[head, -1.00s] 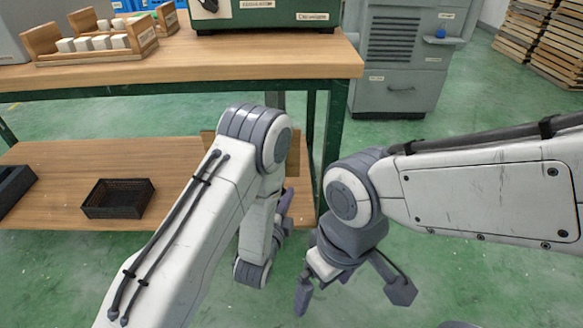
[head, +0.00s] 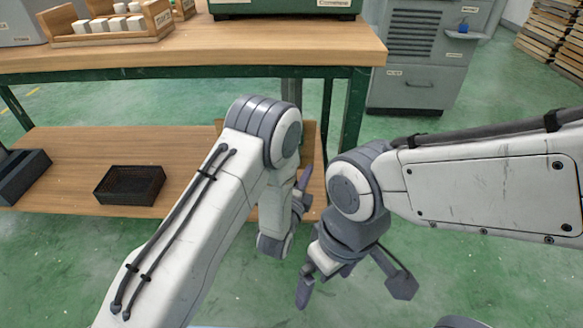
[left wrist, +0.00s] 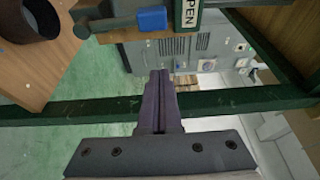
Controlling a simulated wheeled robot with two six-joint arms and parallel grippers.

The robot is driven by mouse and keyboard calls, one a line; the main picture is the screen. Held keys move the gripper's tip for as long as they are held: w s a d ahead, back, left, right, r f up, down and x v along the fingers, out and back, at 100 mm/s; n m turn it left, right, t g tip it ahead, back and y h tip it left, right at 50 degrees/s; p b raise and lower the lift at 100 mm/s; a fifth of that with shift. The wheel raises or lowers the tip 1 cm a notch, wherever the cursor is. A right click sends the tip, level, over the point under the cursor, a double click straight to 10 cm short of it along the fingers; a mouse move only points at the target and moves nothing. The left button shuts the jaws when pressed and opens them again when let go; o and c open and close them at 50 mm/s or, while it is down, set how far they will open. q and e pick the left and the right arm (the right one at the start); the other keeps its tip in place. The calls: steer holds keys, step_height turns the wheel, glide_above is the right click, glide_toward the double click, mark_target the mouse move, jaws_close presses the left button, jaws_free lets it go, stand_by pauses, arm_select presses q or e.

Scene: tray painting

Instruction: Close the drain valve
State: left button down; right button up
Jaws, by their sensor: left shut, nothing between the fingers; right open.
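In the left wrist view a blue-ended dark handle (left wrist: 152,18) shows at the top edge, beside a green-edged label (left wrist: 190,12) whose readable letters are "PEN". It looks like the drain valve's lever, but most of the valve is out of the picture. My left gripper (left wrist: 160,75) is shut and empty, its fingertips a little below the blue end in that picture, apparently apart from it. In the head view my left gripper (head: 303,188) is partly behind its own arm at the bench's right end. My right gripper (head: 352,282) is open and empty above the floor.
The wooden workbench (head: 200,60) has a lower shelf (head: 75,150) holding a black basket (head: 130,184). A green machine (head: 285,8) and a wooden rack (head: 115,30) stand on top. A grey cabinet (head: 415,90) stands behind. Green floor is clear at right.

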arm_select(q)
steer(key=shift+w+a+b, duration=0.7)
steer(key=shift+w, duration=0.3)
steer(key=shift+w+a+b, duration=0.65)
steer(key=shift+w+a, duration=0.05)
steer(key=shift+w, duration=0.25)
